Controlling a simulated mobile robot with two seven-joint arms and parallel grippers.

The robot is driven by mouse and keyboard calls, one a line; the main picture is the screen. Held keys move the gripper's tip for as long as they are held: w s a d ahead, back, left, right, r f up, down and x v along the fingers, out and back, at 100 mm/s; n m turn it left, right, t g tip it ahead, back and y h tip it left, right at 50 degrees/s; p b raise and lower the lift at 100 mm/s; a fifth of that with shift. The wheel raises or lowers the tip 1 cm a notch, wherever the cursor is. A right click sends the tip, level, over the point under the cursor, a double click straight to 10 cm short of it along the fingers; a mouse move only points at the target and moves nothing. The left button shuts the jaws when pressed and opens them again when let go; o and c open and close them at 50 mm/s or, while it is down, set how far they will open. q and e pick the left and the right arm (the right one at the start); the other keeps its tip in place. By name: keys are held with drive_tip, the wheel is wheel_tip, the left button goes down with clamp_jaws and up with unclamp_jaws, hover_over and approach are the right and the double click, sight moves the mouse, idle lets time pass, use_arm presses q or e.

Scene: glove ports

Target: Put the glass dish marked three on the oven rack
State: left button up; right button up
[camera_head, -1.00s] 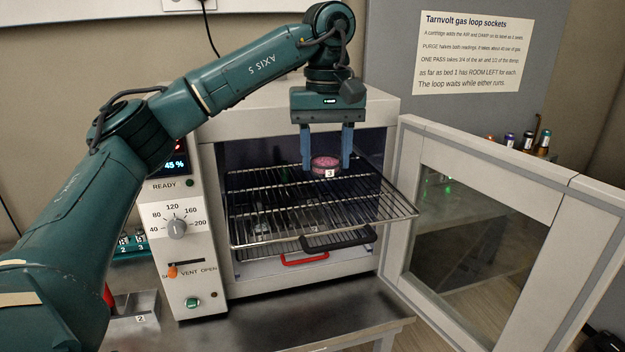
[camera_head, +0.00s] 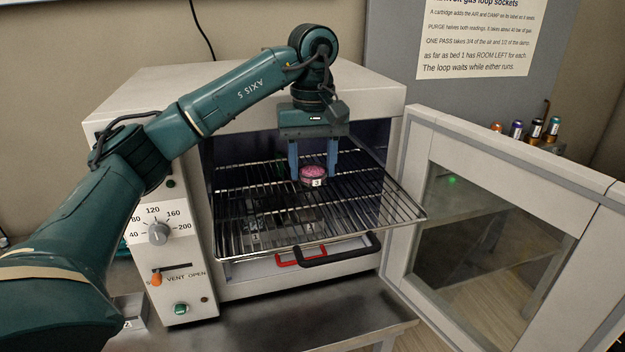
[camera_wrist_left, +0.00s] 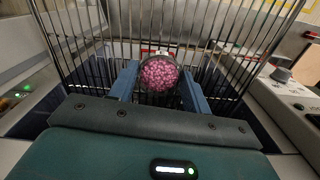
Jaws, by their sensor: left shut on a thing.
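The small round glass dish (camera_head: 313,176) holds pink grains and bears a white label reading 3. My left gripper (camera_head: 313,178) points down with its two blue fingers on either side of the dish, shut on it. The dish is at the wire oven rack (camera_head: 350,218), towards its back half; I cannot tell whether its base touches the wires. In the left wrist view the dish (camera_wrist_left: 159,74) sits between the fingertips, with rack wires behind it. The rack sticks out through the open oven front. My right gripper is not in view.
The oven door (camera_head: 480,200) stands open to the right. The control panel (camera_head: 165,240) with dial is at the left of the opening. A black handle (camera_head: 340,252) and a red one (camera_head: 300,258) show under the rack. The rack's front half is clear.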

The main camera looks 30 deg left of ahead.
sight(313, 180)
use_arm(q)
drive_tip(key=shift+f, duration=1.8)
drive_tip(key=shift+f, duration=0.1)
drive_tip(key=o, duration=1)
drive_tip(key=shift+c, duration=0.2)
wheel_tip(313, 180, up, 12)
